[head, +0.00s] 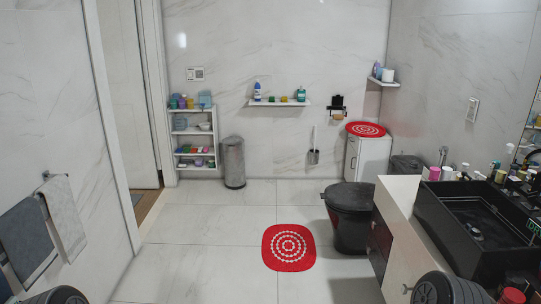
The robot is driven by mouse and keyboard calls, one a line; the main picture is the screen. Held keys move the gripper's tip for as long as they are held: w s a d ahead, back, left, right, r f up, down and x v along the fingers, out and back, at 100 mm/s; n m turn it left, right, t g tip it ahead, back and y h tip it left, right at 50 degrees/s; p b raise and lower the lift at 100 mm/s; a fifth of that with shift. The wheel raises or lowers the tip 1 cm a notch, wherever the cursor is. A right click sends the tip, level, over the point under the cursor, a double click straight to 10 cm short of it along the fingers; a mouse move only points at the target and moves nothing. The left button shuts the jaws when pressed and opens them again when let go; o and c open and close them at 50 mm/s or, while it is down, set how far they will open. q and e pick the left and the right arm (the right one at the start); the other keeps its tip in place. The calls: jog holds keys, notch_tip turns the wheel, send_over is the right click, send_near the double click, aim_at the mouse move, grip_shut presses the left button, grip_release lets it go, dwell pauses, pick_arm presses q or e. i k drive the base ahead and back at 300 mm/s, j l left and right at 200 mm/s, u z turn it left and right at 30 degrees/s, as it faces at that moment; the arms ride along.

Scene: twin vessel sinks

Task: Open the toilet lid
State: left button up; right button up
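The black toilet (352,232) stands right of centre, between the white cabinet and the sink counter. Its dark lid (350,197) lies flat and closed over the bowl. Neither gripper shows in the head view. Only dark rounded parts of my arms show at the bottom left and bottom right edges, well short of the toilet.
A red patterned mat (289,247) lies on open tiled floor left of the toilet. The counter with a black vessel sink (480,220) bounds the right side. A grey bin (233,162), a shelf (195,139) and a white cabinet (367,158) stand along the back wall.

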aim_at(355, 197)
jog(key=i+z, duration=0.1)
jog(key=i, duration=0.65)
jog(key=i+j, duration=0.15)
jog(key=i, duration=0.6)
jog(key=i+j+z, duration=0.15)
jog(key=i, duration=0.6)
jog(key=i+j+z, duration=0.15)
jog(key=i+z, duration=0.25)
jog(key=i+j+z, duration=0.75)
jog(key=i, duration=0.15)
jog(key=i+j+z, duration=0.4)
jog(key=j, duration=0.15)
jog(key=k+l, duration=0.05)
jog(key=k, duration=0.05)
